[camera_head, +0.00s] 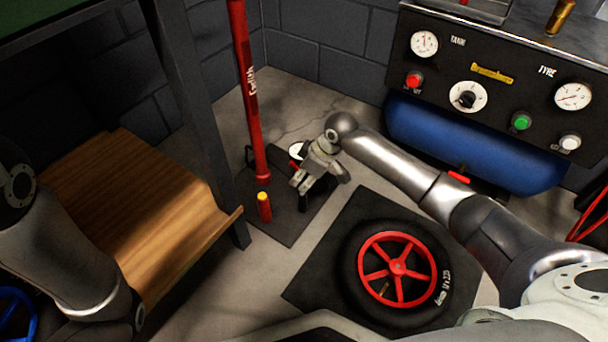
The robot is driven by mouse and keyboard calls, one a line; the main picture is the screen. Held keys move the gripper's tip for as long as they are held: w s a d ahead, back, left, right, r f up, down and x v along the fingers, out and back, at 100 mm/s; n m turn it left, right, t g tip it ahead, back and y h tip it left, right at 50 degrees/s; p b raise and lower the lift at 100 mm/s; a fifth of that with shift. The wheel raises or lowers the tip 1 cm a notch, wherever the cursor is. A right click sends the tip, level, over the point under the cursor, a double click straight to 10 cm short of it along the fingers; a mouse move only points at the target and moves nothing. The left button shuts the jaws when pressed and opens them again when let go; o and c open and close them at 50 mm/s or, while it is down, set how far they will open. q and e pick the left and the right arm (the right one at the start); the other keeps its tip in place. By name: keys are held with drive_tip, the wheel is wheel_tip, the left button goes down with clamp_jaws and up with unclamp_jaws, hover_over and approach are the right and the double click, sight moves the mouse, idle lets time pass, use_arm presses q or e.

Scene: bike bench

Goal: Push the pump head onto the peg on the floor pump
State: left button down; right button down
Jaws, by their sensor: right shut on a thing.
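The floor pump (245,90) stands upright at the upper middle, a tall red tube on a dark base plate. A short red peg with a yellow top (264,206) stands upright on the near left part of that base. My right gripper (304,194) points down over the right part of the base, to the right of the peg and apart from it. It is shut on a small dark thing, seemingly the pump head, mostly hidden by the fingers. The peg's top is bare. My left arm shows at the left edge, but its gripper is out of view.
A wheel with a red rim (398,268) lies on a dark mat (318,288) at front right. A compressor panel with gauges (490,85) and a blue tank (470,145) stand behind. A wooden shelf (140,205) and a grey bench leg (195,110) bound the left.

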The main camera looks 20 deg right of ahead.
drive_tip(key=shift+f, duration=0.85)
drive_tip(key=c, duration=1.1)
unclamp_jaws()
drive_tip(key=shift+r, duration=0.1)
drive_tip(key=v, duration=1.1)
drive_tip(key=shift+s+d+r, duration=0.1)
drive_tip(key=shift+s+r, duration=0.05)
drive_tip(key=shift+r, duration=0.2)
drive_tip(key=shift+s, duration=0.1)
